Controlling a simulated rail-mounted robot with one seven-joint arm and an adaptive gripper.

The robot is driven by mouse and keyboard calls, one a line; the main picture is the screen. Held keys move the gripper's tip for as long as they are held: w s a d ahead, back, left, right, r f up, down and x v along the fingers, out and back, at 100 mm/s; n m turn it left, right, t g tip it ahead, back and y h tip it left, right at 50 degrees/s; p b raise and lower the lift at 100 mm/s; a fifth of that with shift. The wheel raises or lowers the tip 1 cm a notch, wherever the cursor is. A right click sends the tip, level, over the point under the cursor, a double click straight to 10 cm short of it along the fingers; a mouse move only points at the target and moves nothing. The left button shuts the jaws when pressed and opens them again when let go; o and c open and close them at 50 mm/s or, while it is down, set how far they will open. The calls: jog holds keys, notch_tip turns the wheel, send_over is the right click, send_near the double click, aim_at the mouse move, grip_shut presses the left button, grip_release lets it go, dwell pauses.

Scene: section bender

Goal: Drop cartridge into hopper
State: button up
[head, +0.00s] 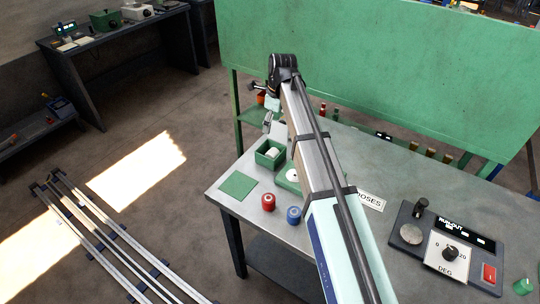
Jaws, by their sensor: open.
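A red cylinder (268,202) and a blue cylinder (294,215), both cartridge-like, stand upright on the grey workbench (228,211) near its front left edge. A green open-topped box (264,160), perhaps the hopper, sits behind them with something white inside. I cannot tell whether the white thing is a cartridge. My gripper (267,124) hangs from the far end of my arm, above and behind the green box. It is small and partly merged with the background; it is open and I see nothing held in it.
A green square pad (238,186) lies at the bench's left corner. A control panel (447,247) with knob and red button is at right, near a green cylinder (522,287). A green backboard (390,75) rises behind. My arm hides the bench's middle.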

jog(key=shift+s+d+r, duration=0.1)
jog(key=shift+d+r, duration=0.05)
jog(key=shift+r, duration=1)
jog(key=shift+d+r, duration=0.15)
jog(key=shift+r, duration=0.95)
